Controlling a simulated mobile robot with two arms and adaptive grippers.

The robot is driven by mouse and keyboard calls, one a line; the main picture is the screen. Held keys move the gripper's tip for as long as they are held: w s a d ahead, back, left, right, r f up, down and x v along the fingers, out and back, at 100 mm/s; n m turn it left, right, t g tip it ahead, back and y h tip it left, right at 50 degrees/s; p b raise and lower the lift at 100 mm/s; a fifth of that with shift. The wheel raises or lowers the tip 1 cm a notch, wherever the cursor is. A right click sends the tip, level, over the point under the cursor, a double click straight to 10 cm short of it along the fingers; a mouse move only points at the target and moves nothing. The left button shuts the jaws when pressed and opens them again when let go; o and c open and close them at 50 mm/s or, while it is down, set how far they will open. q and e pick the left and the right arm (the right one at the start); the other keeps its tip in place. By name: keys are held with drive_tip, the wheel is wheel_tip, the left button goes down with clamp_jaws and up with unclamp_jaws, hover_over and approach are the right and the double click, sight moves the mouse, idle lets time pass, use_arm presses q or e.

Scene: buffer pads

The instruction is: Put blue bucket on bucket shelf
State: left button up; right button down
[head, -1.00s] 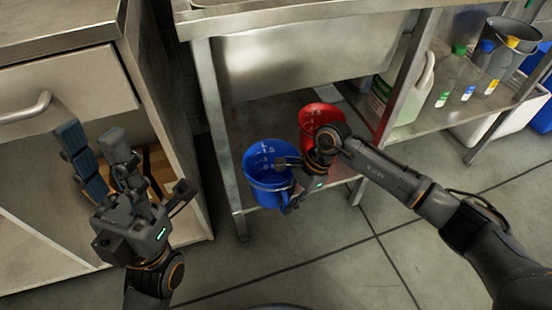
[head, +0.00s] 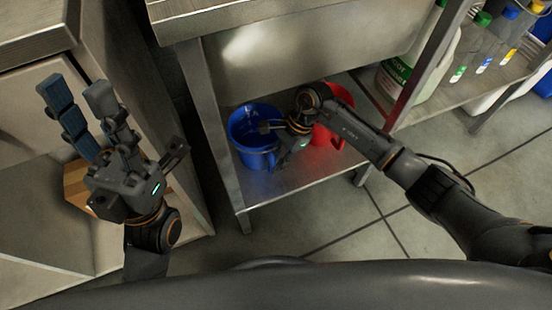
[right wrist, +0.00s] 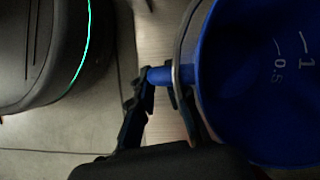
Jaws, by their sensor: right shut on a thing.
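The blue bucket (head: 258,158) is under the metal sink unit, over the front left part of the lower shelf (head: 310,192). It looks about upright; whether its base touches the shelf is unclear. My right gripper (head: 277,148) is shut on the bucket's right side, near its rim. In the right wrist view the dark fingers (right wrist: 140,110) are beside a blue lug and metal handle of the bucket (right wrist: 260,90). A red bucket (head: 330,132) stands just to the right, partly hidden by my right arm. My left gripper (head: 115,120) is open and empty at the left.
A metal leg (head: 215,130) stands left of the blue bucket. A jug (head: 430,75) and several bottles stand on the right shelf. Bare shelf lies in front of the red bucket.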

drive_tip(key=shift+f, duration=0.15)
drive_tip(key=c, duration=1.3)
unclamp_jaws()
drive_tip(key=shift+c, duration=0.2)
drive_tip(key=w+d+r, duration=0.1)
drive_tip(key=w+d, duration=0.1)
drive_tip(key=d, duration=0.2)
drive_tip(key=w+d+r+p, duration=0.1)
drive_tip(key=d, duration=0.3)
drive_tip(key=w+d+r+p, duration=0.1)
drive_tip(key=w+d, duration=0.1)
drive_tip(key=d, duration=0.2)
drive_tip(key=shift+w, duration=0.35)
drive_tip(key=shift+s+f, duration=0.1)
